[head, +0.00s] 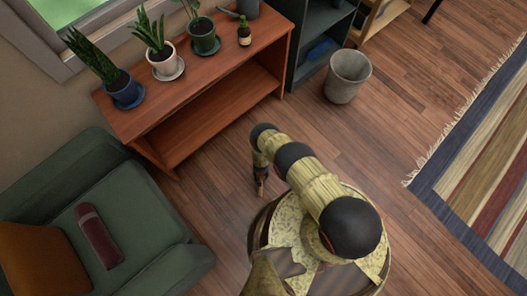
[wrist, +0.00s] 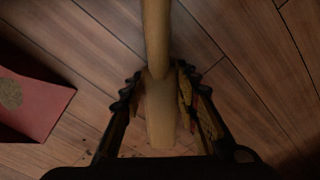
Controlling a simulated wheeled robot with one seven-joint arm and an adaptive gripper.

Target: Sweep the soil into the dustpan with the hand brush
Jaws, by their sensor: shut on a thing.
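My gripper (wrist: 157,88) is shut on the pale wooden handle of the hand brush (wrist: 157,35) in the wrist view. The handle runs up the picture between the two dark fingers; its bristles are not in sight. A red dustpan (wrist: 46,112) lies on the floor at the left edge, partly cut off, apart from the fingers. A brownish patch of soil (wrist: 10,95) shows on it. A few dark specks that look like soil (wrist: 62,138) lie on the boards by the dustpan. In the head view my arm hides most of the gripper, low near the floor.
A wooden shelf unit (head: 215,95) with potted plants stands behind my arm. A green armchair (head: 150,235) is at the left, a grey bin (head: 347,78) at the back. A striped rug (head: 480,170) lies at the right. The wooden floor between bin and rug is clear.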

